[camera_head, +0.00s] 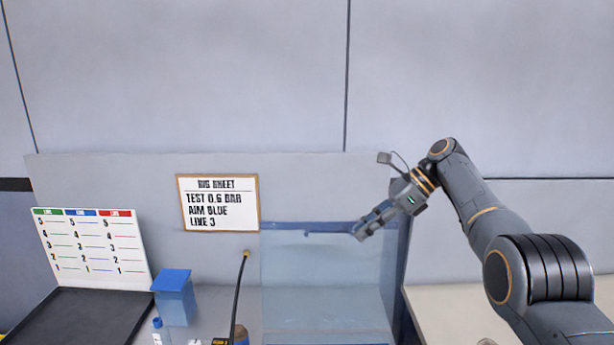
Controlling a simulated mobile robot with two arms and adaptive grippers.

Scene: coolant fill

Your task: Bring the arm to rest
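My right arm comes in from the lower right and reaches up and to the left. My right gripper (372,222) is at its end, in front of the upper right part of a clear bluish panel (325,275). It is seen from the side and small, so I cannot tell whether its fingers are open or shut. I see no object hanging from it. My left gripper is not in view.
A sign (218,203) reads "TEST 0.6 BAR, AIM BLUE, LINE 3". A chart board (95,246) stands behind a dark tray (78,318) at left. A blue box (174,297) and a thin black hose (238,295) stand beside the panel. A pale surface (450,305) lies right.

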